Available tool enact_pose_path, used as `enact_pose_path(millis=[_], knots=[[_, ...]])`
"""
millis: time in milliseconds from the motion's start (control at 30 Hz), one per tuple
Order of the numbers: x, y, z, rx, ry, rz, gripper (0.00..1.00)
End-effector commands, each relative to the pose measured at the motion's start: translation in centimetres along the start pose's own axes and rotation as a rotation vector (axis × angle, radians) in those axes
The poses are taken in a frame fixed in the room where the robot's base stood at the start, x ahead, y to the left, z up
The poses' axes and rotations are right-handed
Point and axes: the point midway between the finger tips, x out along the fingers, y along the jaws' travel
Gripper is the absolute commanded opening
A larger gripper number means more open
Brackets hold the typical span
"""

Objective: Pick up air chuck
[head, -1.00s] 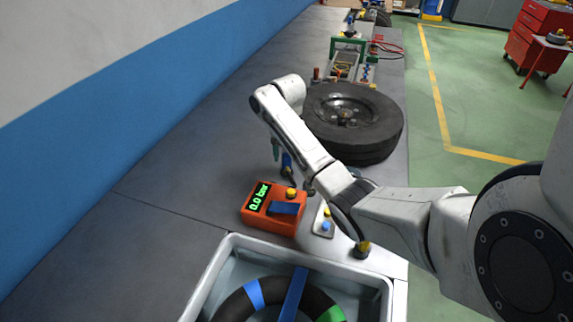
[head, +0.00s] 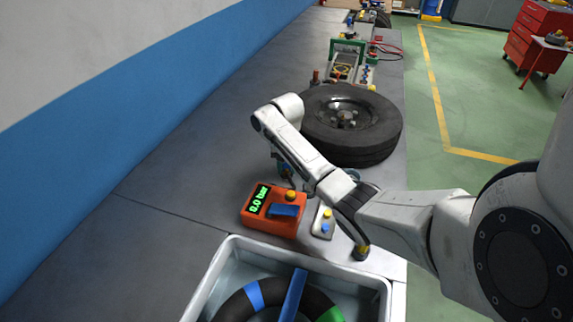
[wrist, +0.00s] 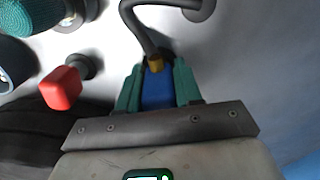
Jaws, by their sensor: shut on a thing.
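The air chuck, with a blue body (wrist: 157,92), a brass-coloured collar and a dark hose, shows in the wrist view. My gripper (wrist: 157,84) has its two green fingers shut on the blue body, one on each side. The hose curves up from the chuck toward a round grey fitting at the top of the wrist view. In the head view my gripper is mostly hidden behind my forearm, just above the bench left of the tire, and the chuck cannot be made out there.
The orange gauge box (head: 273,211) reads 0.0 bar. The black tire (head: 350,122) lies flat on the bench behind my arm. A grey tub (head: 226,262) with an inner tube stands in front. A red block (wrist: 61,88) is left of my gripper. The bench at left is clear.

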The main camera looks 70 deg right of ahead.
Motion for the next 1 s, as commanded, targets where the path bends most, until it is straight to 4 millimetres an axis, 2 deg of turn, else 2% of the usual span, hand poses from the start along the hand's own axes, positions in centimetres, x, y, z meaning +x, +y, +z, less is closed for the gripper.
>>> enact_pose_path(millis=[33, 167, 533, 1000], knots=[[0.0, 0.0, 0.0, 0.0, 0.0, 0.0, 0.17], [0.0, 0.0, 0.0, 0.0, 0.0, 0.0, 0.05], [-0.5, -0.1, -0.1, -0.001, 0.001, 0.0, 0.05], [-3.5, -0.9, -0.2, -0.007, 0.0, -0.001, 0.05]])
